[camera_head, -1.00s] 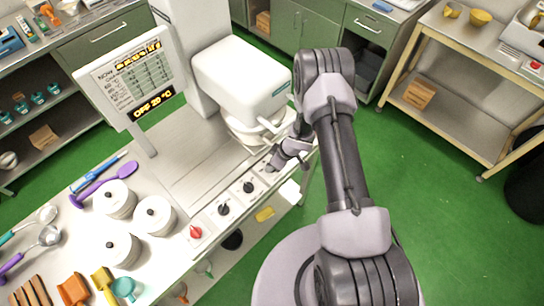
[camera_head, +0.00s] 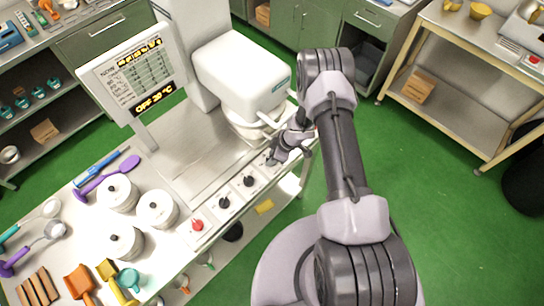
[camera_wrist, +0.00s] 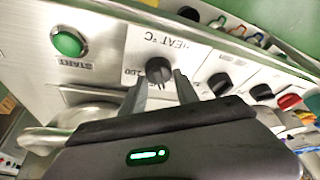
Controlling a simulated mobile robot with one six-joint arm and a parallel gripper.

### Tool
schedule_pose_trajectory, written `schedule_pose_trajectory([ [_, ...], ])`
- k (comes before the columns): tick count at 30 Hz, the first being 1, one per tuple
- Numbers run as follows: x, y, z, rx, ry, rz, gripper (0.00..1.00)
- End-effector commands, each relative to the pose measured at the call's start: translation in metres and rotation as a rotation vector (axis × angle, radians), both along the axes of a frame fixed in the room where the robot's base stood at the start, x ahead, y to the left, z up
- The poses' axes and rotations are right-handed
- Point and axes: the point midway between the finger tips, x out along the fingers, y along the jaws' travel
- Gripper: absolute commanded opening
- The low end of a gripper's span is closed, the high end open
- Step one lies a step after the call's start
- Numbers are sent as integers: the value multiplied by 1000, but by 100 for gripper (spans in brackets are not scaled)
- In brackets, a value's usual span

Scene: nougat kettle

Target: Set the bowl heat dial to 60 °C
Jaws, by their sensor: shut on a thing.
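The heat dial (camera_wrist: 158,72) is a black knob on the pale front panel, under the printed label "HEAT °C", in the wrist view. My gripper (camera_wrist: 160,82) is shut on it, one finger on each side. The dial's pointer is too small to read, and the fingers hide part of its scale. In the head view my gripper (camera_head: 272,160) is at the right end of the panel, and the dial is hidden behind it. The display (camera_head: 154,100) reads "OFF 20 °C" on its lower line.
A green START button (camera_wrist: 68,43) sits left of the dial in the wrist view. Two black knobs (camera_head: 248,181) (camera_head: 224,202) and a red knob (camera_head: 197,225) line the panel. White lidded pots (camera_head: 157,209) and utensils stand on the counter.

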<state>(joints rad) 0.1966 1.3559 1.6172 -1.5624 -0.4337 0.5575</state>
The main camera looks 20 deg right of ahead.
Motion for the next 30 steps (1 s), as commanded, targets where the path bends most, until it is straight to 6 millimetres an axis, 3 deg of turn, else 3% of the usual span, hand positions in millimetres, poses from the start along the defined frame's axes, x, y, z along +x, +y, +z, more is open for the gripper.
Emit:
schedule_pose_trajectory([
  [1,-2,0,-2,-1,4,-2,40],
  [4,-2,0,-1,-1,4,-2,58],
  [16,-1,1,-2,2,1,-56,58],
  [30,-1,3,-14,1,-3,-694,58],
])
